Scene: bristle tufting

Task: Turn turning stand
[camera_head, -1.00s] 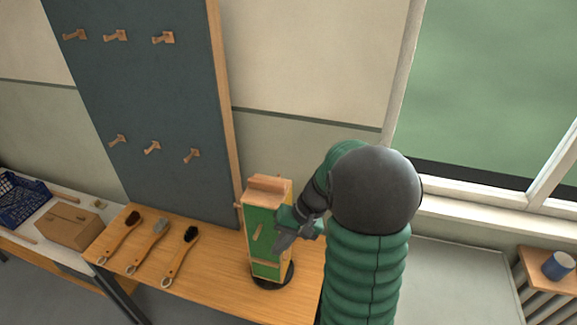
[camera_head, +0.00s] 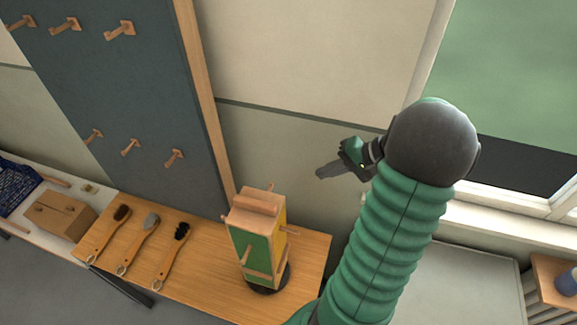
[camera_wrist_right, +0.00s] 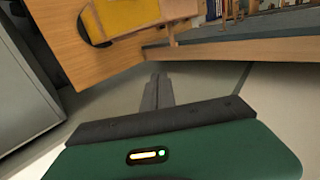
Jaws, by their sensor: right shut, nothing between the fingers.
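The turning stand (camera_head: 252,240) is an upright wooden block on a round black base, standing on the wooden table. A green face points to the front left and a yellow face to the right. Wooden pegs stick out of its sides, and a wooden bar lies on top. My right gripper (camera_head: 322,174) is above and to the right of the stand, apart from it, with its fingers shut and empty. In the right wrist view the shut fingers (camera_wrist_right: 158,90) show below the table edge, and the stand's yellow face (camera_wrist_right: 135,14) shows at the top. My left gripper is out of view.
Three brushes (camera_head: 150,222) lie on the wooden table (camera_head: 205,275) left of the stand. A dark pegboard (camera_head: 120,85) with several wooden pegs rises behind. A wooden box (camera_head: 65,212) and a blue crate (camera_head: 15,185) stand at the left. A blue cup (camera_head: 567,284) is at far right.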

